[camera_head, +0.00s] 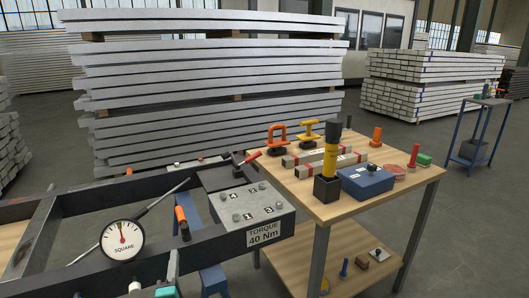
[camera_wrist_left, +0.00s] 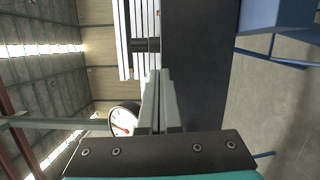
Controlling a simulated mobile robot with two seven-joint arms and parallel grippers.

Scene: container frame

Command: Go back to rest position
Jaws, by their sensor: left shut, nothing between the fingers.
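My left gripper (camera_head: 173,266) shows only in part at the bottom of the head view, beside the dark steel frame (camera_head: 215,240). In the left wrist view its two grey fingers (camera_wrist_left: 160,88) lie together with nothing between them. The fingers point along the dark frame beam (camera_wrist_left: 195,60); I cannot tell whether they touch it. A round dial marked SQUARE (camera_head: 122,240) is left of the gripper in the head view, and it also shows left of the fingers in the left wrist view (camera_wrist_left: 125,118). My right gripper is in neither view.
A corner plate marked TORQUE 40 Nm (camera_head: 252,212) sits on the frame. A wooden bench (camera_head: 405,186) at right holds clamps, a blue box (camera_head: 366,184) and a yellow-black tool (camera_head: 330,155). Stacked beams (camera_head: 215,80) stand behind. Open floor (camera_head: 470,225) lies right.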

